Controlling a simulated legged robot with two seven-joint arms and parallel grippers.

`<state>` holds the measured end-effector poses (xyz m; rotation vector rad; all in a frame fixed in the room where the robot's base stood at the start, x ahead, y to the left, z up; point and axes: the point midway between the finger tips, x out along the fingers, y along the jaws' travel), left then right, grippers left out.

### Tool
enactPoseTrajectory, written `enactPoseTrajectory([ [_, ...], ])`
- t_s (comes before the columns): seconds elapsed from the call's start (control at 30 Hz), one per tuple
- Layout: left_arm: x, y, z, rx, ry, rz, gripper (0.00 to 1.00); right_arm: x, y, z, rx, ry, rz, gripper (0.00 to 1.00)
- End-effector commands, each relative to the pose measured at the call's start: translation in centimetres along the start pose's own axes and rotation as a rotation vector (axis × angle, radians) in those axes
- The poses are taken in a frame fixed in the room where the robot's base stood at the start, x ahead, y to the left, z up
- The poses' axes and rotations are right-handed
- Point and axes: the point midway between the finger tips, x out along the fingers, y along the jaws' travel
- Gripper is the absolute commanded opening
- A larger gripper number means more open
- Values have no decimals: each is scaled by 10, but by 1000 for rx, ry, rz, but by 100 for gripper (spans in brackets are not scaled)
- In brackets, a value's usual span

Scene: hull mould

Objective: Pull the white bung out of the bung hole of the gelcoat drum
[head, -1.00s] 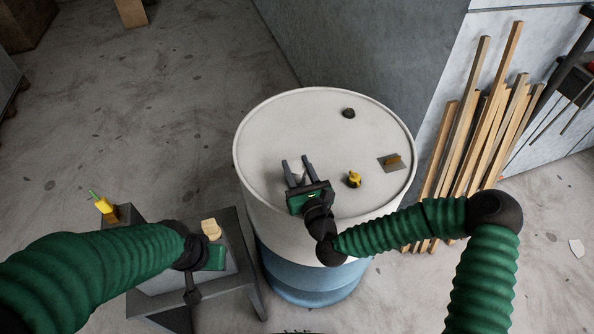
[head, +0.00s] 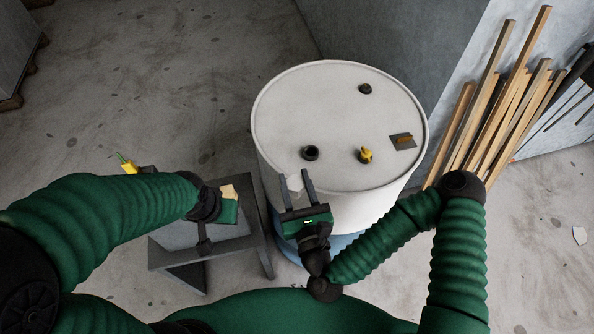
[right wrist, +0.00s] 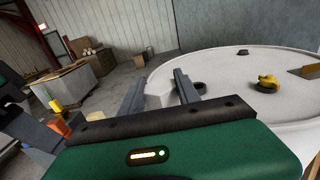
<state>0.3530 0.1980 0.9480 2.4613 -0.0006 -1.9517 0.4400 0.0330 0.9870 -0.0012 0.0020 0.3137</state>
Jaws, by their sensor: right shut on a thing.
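The gelcoat drum (head: 345,110) is white on top with a blue lower part. Its bung hole (head: 311,153) shows as an open dark ring near the front of the lid. My right gripper (head: 296,190) is shut on the white bung (head: 293,184), in front of the drum's near rim and clear of the hole. In the right wrist view the bung (right wrist: 154,101) sits between the fingers, and the dark hole (right wrist: 199,88) lies beyond the right finger. My left gripper (head: 229,207) is over the grey stand; its fingers are not clearly visible.
The lid carries a yellow valve (head: 365,156), a small dark cap (head: 365,89) and a scraper-like tool (head: 403,141). A grey stand (head: 253,215) with a tan block (head: 228,192) is left of the drum. Timber strips (head: 505,100) lean at right.

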Motion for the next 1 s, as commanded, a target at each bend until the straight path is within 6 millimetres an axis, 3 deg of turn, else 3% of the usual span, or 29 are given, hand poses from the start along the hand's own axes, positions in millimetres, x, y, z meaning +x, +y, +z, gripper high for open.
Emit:
enactPoseTrajectory([
  [0.13, -16, 0, -4, 0, 0, 0, 36, 0, 0, 19, 2, -1, 0, 0],
  [0.47, -16, 0, -4, 0, 0, 0, 36, 0, 0, 19, 1, -1, 0, 0],
  [0.8, -43, 0, -10, 0, 0, 0, 36, 0, 0, 49, 2, -1, 0, 0],
  [1.0, -42, 0, -10, 0, 0, 0, 36, 0, 0, 49, 1, -1, 0, 0],
])
